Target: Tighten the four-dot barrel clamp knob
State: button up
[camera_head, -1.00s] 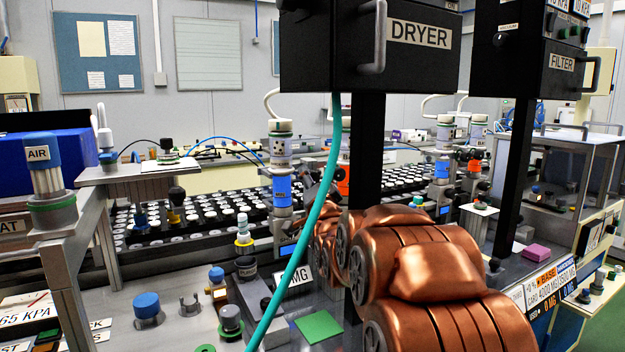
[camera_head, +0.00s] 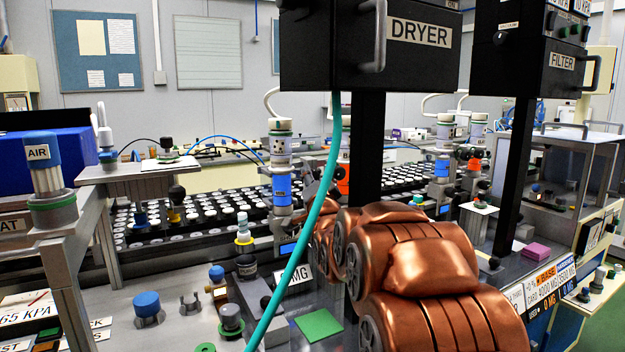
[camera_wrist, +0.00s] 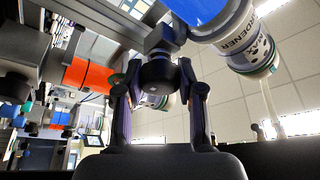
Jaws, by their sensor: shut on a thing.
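A white barrel with several black dots and a blue band (camera_head: 281,150) stands upright behind the teal hose. The dotted barrel (camera_wrist: 248,50) also shows in the wrist view, at the upper right, with its blue body above. A dark round clamp knob (camera_wrist: 156,76) sits below the clamp's grey bracket. My gripper (camera_wrist: 159,88) is shut on this knob, with one finger on each side. In the head view my copper arm reaches toward the dotted barrel, and the arm and hose hide the gripper and knob.
A second barrel (camera_head: 443,160) stands to the right. The black DRYER box (camera_head: 345,65) hangs above my arm on a dark post (camera_head: 368,150). The teal hose (camera_head: 318,215) runs down in front of the barrel. An orange cylinder (camera_wrist: 88,74) is left of my gripper.

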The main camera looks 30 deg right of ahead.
jog(key=shift+m, duration=0.4)
jog(key=m+g, duration=0.1)
jog(key=m, duration=0.2)
jog(key=shift+a+h, duration=0.1)
jog(key=shift+h, duration=0.2)
jog(key=m+g+p, duration=0.1)
jog(key=m, duration=0.1)
jog(key=m+p, duration=0.2)
jog(key=m+g+p, duration=0.1)
jog(key=p, duration=0.1)
jog(key=shift+r+m+g, duration=0.3)
jog(key=shift+r+m, duration=0.05)
jog(key=shift+m, duration=0.05)
jog(key=m+g+y+p, duration=0.1)
jog(key=m+p, duration=0.1)
jog(key=p, duration=0.1)
jog(key=m+y+p, duration=0.1)
jog(key=m+p, duration=0.2)
jog(key=p, duration=0.1)
jog(key=shift+r+g, duration=0.1)
jog(key=shift+g, duration=0.3)
jog(key=m+y+p, duration=0.1)
jog(key=m+p, duration=0.1)
jog(key=p, duration=0.1)
jog(key=shift+f+m+p, duration=0.25)
jog(key=shift+m+p, duration=0.05)
jog(key=shift+p, duration=0.25)
jog(key=shift+f+y, duration=0.15)
jog(key=shift+y, duration=0.25)
